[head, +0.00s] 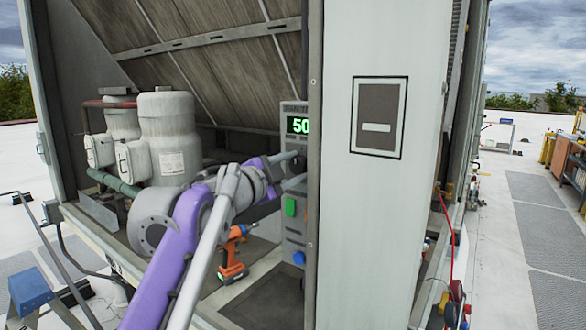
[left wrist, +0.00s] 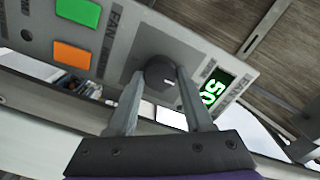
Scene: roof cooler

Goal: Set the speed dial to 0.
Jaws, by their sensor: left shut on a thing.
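The speed dial (left wrist: 163,76) is a dark round knob with a small white mark, on a grey control panel (left wrist: 112,50). In the left wrist view my left gripper (left wrist: 160,80) has its two fingers on either side of the knob, shut on it. A green display (left wrist: 214,90) on the panel reads 50; it also shows in the head view (head: 298,125). In the head view my left gripper (head: 290,170) reaches the panel (head: 292,230), and the dial is hidden behind it. My right gripper is not in view.
A green button (left wrist: 77,12) and an orange button (left wrist: 72,55) sit on the panel. A pale cabinet post (head: 375,220) stands right of the panel. Grey compressors (head: 168,140) stand at the left, and an orange drill (head: 232,258) stands on the cabinet floor below my arm.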

